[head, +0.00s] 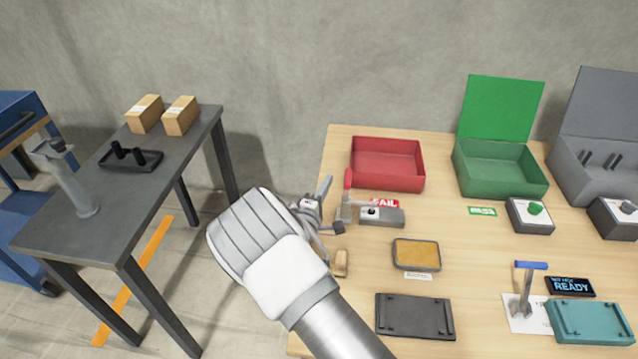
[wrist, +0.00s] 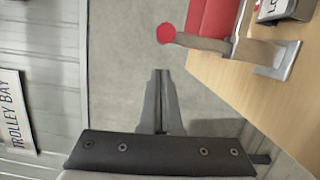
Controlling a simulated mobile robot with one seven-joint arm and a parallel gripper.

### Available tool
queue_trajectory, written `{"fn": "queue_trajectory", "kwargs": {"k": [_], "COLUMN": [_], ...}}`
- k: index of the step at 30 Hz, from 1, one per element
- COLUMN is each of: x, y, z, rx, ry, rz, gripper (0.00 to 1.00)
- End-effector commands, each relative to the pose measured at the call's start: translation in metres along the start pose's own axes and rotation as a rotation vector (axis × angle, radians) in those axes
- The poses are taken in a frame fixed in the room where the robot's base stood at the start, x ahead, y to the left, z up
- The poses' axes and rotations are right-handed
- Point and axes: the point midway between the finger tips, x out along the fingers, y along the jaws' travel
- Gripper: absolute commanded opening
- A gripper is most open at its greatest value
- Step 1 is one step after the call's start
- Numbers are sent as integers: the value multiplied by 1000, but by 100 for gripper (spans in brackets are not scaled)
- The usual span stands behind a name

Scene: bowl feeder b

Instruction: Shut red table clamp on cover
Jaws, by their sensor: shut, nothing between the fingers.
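The red table clamp's handle (head: 348,180) stands upright near the left edge of the wooden table, beside a small grey block with a black knob (head: 383,217). In the wrist view its round red end (wrist: 166,33) is at the top, with a grey lever (wrist: 205,44) running right to a bracket (wrist: 278,60). The grey block may be the cover; I cannot tell for sure. My gripper (head: 326,183) is just left of the clamp handle, apart from it in the wrist view, where its fingers (wrist: 160,76) are shut and empty over the floor.
The wooden table (head: 480,245) holds a red bin (head: 388,160), a green box (head: 500,168), an amber-topped tray (head: 417,253) and a dark plate (head: 415,317). A blue-handled clamp (head: 526,285) stands at the right. Open floor separates it from the grey table (head: 60,228) at left.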

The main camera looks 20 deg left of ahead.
Motion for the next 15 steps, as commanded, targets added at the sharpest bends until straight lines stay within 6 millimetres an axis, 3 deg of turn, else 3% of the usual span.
{"fn": "queue_trajectory", "kwargs": {"k": [8,15], "x": [4,6], "y": [7,9], "z": [18,26], "rx": [183,176], "ry": [-2,0], "rz": [-47,-46], "gripper": [0,0]}}
